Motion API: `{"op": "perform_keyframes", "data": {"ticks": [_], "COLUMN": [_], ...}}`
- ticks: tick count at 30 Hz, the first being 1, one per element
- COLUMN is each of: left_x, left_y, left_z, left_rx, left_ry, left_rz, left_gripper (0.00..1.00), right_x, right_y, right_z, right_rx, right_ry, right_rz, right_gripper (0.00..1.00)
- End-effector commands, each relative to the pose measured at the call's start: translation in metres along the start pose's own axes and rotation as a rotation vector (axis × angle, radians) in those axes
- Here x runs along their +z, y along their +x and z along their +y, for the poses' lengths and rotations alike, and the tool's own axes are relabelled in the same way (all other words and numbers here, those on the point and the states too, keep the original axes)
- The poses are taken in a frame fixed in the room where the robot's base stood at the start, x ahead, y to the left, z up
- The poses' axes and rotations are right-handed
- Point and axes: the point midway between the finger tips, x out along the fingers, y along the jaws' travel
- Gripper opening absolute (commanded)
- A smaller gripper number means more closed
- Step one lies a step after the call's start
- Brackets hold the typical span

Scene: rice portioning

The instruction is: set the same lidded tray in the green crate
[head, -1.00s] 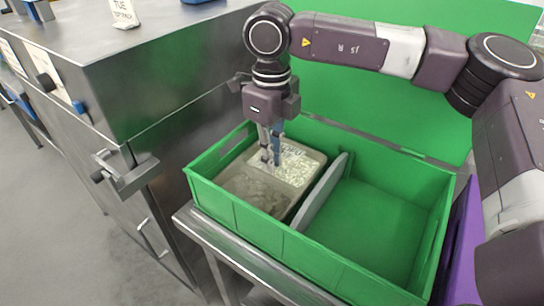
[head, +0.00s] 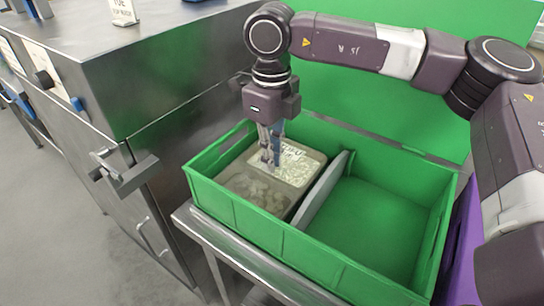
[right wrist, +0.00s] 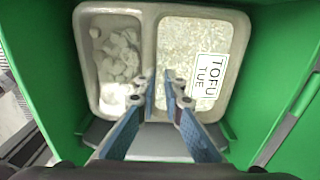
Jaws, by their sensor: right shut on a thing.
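The lidded tray (head: 302,182) is in the left compartment of the green crate (head: 390,262), beside the grey divider. It has two sections, one with whitish grains and one with pale chunks, under a see-through cover. A label reading TOFU TUE shows on it in the right wrist view (right wrist: 208,75). My right gripper (head: 270,160) points down over the tray's middle. Its blue fingers, also in the right wrist view (right wrist: 160,85), are shut on the tray at the ridge between the sections. The fingertips hide the exact contact. My left gripper is out of view.
The crate's right compartment (head: 375,225) is empty. The grey divider (head: 322,190) stands close to the tray's right side. A metal cabinet (head: 165,100) with handles stands left of the crate. The crate rests on a metal stand (head: 245,262).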

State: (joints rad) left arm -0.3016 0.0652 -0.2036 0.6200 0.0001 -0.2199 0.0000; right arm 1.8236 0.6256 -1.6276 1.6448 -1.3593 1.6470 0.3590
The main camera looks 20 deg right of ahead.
Motion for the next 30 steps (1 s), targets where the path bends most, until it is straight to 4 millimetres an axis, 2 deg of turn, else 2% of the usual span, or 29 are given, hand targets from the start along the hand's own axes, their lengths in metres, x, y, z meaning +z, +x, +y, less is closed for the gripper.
{"op": "perform_keyframes", "data": {"ticks": [13,14,19,25,30], "left_x": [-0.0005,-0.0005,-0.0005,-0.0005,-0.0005], "left_y": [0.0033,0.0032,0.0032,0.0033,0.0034], "left_z": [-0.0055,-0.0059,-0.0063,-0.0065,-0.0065], "left_rx": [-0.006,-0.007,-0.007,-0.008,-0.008], "left_ry": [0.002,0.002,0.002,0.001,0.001], "left_rz": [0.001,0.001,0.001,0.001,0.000], "left_gripper": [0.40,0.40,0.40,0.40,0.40], "right_x": [0.0005,0.0005,0.0004,0.0003,-0.0001], "right_y": [0.0015,0.0015,0.0017,0.0021,0.0030], "right_z": [0.0000,0.0000,0.0000,0.0000,0.0001], "right_rx": [0.000,0.000,0.000,0.000,0.000], "right_ry": [0.000,0.000,0.000,0.000,0.000], "right_rz": [-0.002,-0.002,-0.002,-0.001,0.001], "right_gripper": [0.00,0.09,0.28,0.29,0.46]}}
